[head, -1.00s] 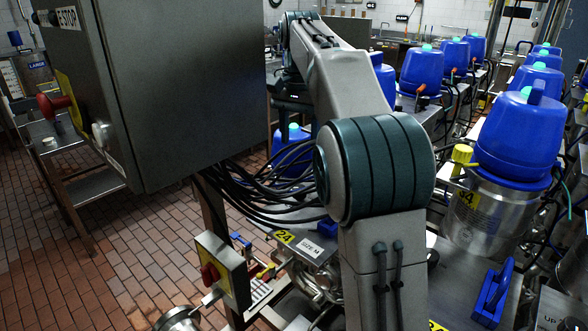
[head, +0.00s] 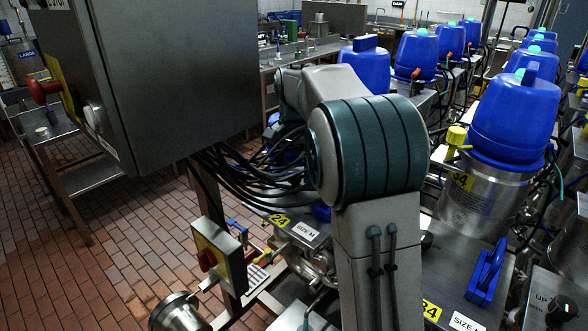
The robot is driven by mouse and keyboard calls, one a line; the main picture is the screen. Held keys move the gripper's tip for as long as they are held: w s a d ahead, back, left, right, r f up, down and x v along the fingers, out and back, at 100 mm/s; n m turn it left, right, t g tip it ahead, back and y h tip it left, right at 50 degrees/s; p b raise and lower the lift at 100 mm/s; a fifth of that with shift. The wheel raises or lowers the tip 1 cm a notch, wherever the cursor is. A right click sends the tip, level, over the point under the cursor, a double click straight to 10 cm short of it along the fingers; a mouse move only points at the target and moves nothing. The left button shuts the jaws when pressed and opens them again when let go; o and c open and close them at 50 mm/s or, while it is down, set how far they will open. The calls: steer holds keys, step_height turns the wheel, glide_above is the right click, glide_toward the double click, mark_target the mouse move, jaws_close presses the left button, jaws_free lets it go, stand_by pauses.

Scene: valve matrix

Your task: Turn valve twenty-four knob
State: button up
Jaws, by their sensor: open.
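A yellow label reading 24 (head: 278,219) sits next to a white "SIZE M" label (head: 305,232) on a metal plate at the lower middle of the head view. Metal pipe fittings (head: 312,262) show below it. A small blue handle (head: 238,228) and a yellow part (head: 262,256) lie just left of the label; I cannot tell which part is the valve 24 knob. My arm stands right of the label and covers part of this area. My gripper is hidden behind my arm links, so its place relative to the knob does not show.
A grey control cabinet (head: 175,75) stands close at upper left, with black cables (head: 245,172) running from it. A yellow-faced box with a red knob (head: 207,260) hangs below. Blue-topped units (head: 515,115) line the right. Open tiled floor (head: 110,240) lies left.

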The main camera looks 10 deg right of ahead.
steer(key=shift+f, duration=0.15)
steer(key=c, duration=1)
steer(key=shift+n, duration=0.3)
steer(key=n+p, duration=0.1)
steer(key=n, duration=0.3)
steer(key=n+p, duration=0.1)
steer(key=n, duration=0.4)
steer(key=o, duration=1)
